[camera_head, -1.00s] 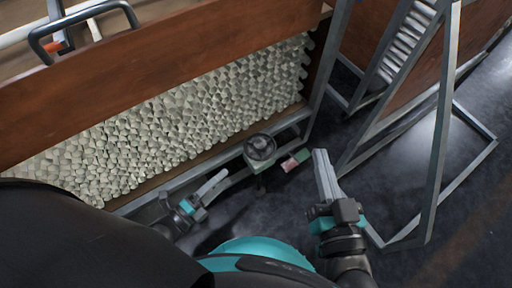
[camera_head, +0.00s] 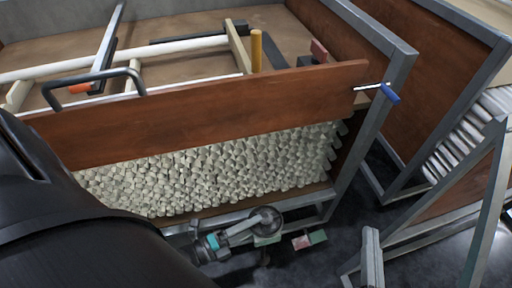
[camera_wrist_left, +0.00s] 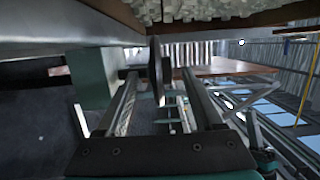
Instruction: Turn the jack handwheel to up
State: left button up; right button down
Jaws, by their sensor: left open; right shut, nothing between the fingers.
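The jack handwheel (camera_head: 265,221), a dark round wheel, is low by the bottom rail of the bench frame in the head view. In the left wrist view the wheel (camera_wrist_left: 157,68) is seen nearly edge-on, between the two open fingers. My left gripper (camera_head: 248,229) reaches it from the left, with its fingertips at the wheel's rim. I cannot tell whether either finger touches it.
A red and green block (camera_head: 309,239) lies right of the wheel. The wooden bench panel (camera_head: 210,110) and pale tubing ends (camera_head: 220,170) rise behind it. Metal frame legs (camera_head: 368,140) stand to the right. A blue-handled tool (camera_head: 390,94) sits at the panel's upper right corner.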

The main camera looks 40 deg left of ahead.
pick_arm(q)
grip_shut()
dwell(0.4)
jog(key=shift+s+d+n+t+y, duration=0.1)
jog(key=shift+d+n+t+y, duration=0.15)
jog(key=shift+n+y, duration=0.25)
jog(key=shift+d+n+t+y, duration=0.1)
jog(key=shift+n+t+y, duration=0.2)
jog(key=shift+y, duration=0.4)
grip_release()
